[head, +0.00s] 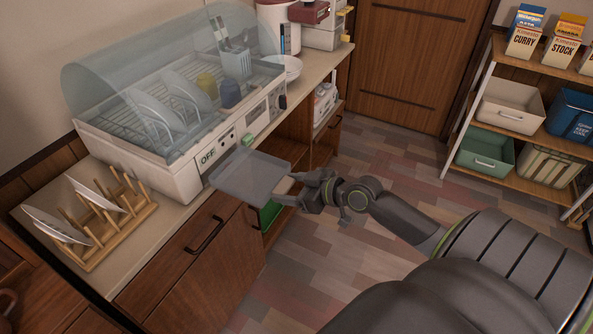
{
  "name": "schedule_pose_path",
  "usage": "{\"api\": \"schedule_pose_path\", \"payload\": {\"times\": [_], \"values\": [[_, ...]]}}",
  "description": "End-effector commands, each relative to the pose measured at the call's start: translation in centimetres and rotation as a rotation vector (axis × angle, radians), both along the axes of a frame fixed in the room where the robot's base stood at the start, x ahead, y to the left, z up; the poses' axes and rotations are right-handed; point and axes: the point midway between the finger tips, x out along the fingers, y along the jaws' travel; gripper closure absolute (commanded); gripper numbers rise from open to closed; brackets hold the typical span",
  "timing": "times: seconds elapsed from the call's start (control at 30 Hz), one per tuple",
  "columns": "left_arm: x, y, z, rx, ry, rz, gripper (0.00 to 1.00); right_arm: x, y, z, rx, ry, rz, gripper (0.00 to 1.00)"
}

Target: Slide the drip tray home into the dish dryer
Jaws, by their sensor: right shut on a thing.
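The dish dryer (176,178) stands on the counter at the left, with a clear domed lid (110,75) over its rack of plates and cups. The flat grey drip tray (249,178) sticks out from the dryer's front, over the counter edge. Its inner end is at the dryer's front; how far it reaches inside is hidden. My right gripper (303,190) is shut on the drip tray's pale outer end, its arm coming from the lower right. My left gripper is not in view.
A wooden plate rack (112,222) with plates stands left of the dryer. White bowls (285,68) sit on the counter behind it. Cabinets (200,262) lie below. A shelf (520,130) with bins and cartons stands at the right; the floor between is clear.

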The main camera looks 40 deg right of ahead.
Motion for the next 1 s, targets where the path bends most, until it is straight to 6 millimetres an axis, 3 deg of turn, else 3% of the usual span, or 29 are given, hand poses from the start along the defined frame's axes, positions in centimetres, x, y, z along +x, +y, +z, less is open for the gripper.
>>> {"api": "schedule_pose_path", "payload": {"times": [1.0], "values": [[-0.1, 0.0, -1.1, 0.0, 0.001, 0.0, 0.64, 5.7, 2.4, 0.0, 0.001, -0.003, 0.0, 0.66]]}}
